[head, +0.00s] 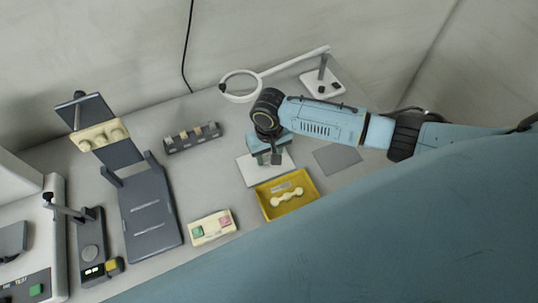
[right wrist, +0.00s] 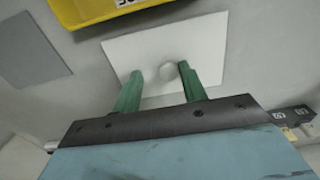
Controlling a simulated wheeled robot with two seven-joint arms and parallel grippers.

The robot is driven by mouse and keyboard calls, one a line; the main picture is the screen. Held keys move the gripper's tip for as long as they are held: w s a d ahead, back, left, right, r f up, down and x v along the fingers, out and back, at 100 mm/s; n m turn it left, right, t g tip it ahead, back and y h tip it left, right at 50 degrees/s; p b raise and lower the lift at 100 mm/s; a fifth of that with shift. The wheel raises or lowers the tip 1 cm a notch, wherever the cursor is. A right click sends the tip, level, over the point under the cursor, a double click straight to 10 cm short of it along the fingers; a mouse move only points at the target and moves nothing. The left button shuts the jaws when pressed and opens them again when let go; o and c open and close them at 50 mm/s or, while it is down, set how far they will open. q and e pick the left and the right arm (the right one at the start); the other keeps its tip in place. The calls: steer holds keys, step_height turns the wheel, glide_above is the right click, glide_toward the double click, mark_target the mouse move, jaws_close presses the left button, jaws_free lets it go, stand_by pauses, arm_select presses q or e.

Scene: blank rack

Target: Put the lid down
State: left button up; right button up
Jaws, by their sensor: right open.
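The lid looks like a flat white rectangular plate (head: 255,172) with a small round pale knob; it lies on the grey table behind the yellow tray. My right gripper (head: 270,158) is above it and covers part of it in the head view. In the right wrist view the lid (right wrist: 205,35) is in front of the green fingers of the right gripper (right wrist: 160,74), which are apart, with the knob (right wrist: 168,72) showing between their tips. I cannot tell whether the fingers touch the knob. My left gripper is out of view.
A yellow tray (head: 313,197) holding a cream dumbbell-shaped piece is just in front of the lid. A flat dark grey square (head: 337,158) lies to the right. A ring lamp (head: 240,98) stands behind. A dark rack (head: 192,138) and a button box (head: 212,228) are left.

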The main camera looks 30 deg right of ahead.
step_height(320, 180, up, 11)
steer(key=p, duration=0.1)
steer(key=shift+a, duration=0.1)
stand_by(0.3)
